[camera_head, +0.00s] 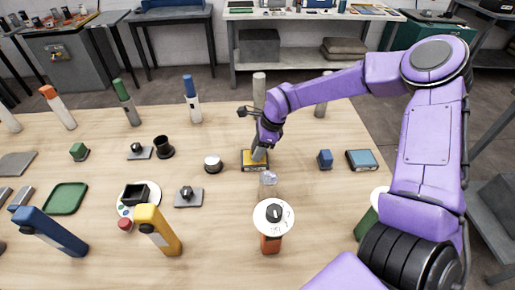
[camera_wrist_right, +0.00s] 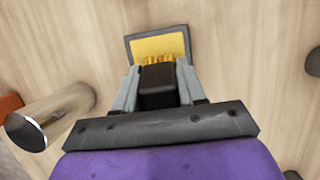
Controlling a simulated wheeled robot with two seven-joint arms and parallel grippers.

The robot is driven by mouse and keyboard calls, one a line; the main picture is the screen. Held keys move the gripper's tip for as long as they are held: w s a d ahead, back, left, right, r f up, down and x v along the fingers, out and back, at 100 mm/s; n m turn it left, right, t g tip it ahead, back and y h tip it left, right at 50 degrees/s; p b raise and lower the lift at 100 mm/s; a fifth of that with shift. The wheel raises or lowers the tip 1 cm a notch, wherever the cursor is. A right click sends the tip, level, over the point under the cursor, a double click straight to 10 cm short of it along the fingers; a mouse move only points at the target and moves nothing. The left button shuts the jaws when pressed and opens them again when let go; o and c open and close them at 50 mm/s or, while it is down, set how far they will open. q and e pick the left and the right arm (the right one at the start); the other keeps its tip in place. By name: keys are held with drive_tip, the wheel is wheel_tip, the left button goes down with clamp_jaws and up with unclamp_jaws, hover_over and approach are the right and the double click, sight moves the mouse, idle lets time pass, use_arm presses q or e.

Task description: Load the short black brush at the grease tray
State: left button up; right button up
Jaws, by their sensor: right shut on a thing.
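The grease tray (camera_head: 248,166) is a small dark-rimmed tray with a yellow surface, lying flat near the middle of the wooden table. It also shows in the right wrist view (camera_wrist_right: 184,45), straight beyond the fingers. My right gripper (camera_head: 261,151) is over the tray, pointing down. In the wrist view my right gripper (camera_wrist_right: 157,88) is shut on the short black brush (camera_wrist_right: 157,90), a dark block between two grey fingers. Yellowish bristle tips show at the brush's far end, against the yellow surface. I cannot tell whether they touch it. My left gripper is not in view.
A white dial on an orange base (camera_head: 273,217) stands in front of the tray. A white-capped knob (camera_head: 213,163) is to its left, and a blue block (camera_head: 325,159) and teal tray (camera_head: 362,159) to its right. Grey posts (camera_head: 259,88) stand behind.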

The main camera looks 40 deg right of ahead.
wheel_tip(320, 180, up, 7)
drive_tip(key=p, duration=0.6)
idle(0.7)
